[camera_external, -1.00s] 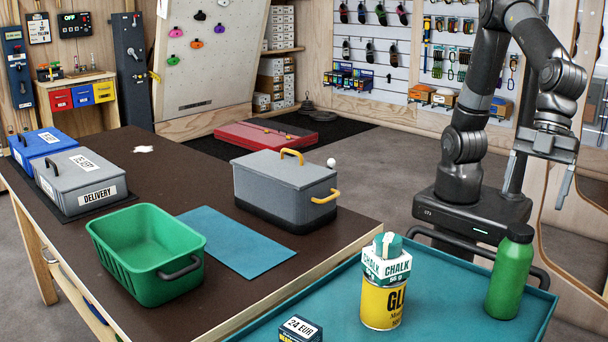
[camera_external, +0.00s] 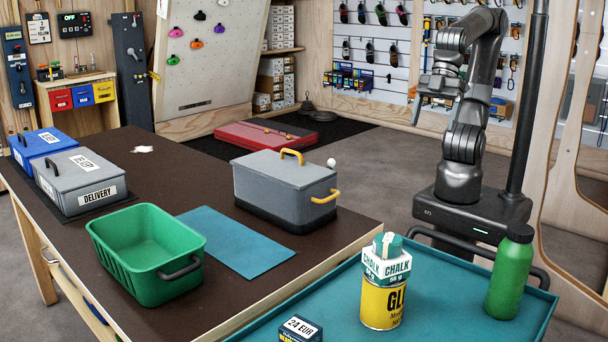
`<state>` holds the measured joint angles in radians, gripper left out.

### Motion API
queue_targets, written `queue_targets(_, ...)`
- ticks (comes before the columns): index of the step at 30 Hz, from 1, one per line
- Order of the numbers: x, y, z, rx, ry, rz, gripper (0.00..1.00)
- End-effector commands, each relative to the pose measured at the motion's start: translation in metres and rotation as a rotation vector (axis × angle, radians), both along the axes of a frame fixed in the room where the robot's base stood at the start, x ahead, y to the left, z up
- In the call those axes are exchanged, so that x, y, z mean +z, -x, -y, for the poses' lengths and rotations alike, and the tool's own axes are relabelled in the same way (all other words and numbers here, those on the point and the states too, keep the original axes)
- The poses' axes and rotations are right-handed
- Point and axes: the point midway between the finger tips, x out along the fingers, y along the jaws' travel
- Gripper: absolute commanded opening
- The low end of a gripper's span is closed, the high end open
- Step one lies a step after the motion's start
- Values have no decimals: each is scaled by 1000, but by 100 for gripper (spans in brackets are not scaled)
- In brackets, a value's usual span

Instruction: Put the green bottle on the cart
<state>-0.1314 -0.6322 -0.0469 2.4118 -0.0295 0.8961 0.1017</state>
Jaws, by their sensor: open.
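The green bottle (camera_external: 509,275) with a dark cap stands upright on the teal cart top (camera_external: 450,298) at the lower right, near its right edge. My gripper (camera_external: 418,113) is open and empty, raised in the air at the upper right, well above and behind the bottle and apart from it. Its fingers point down and to the left, and they look small in this view.
On the cart, a yellow tin (camera_external: 382,303) carries a chalk box (camera_external: 386,263), and a small dark price box (camera_external: 300,330) stands at the front. The brown table (camera_external: 215,174) holds a green crate (camera_external: 148,252), a grey lidded box (camera_external: 285,190) and delivery boxes (camera_external: 85,182).

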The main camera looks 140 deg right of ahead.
Motion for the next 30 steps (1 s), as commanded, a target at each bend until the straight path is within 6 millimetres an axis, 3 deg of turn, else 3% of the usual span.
queue_targets(3, -7, 22, 12, -11, 25, 21, 82)
queue_targets(7, -12, 33, 17, -10, 42, 28, 82)
queue_targets(30, -14, 35, 17, -9, 45, 28, 82)
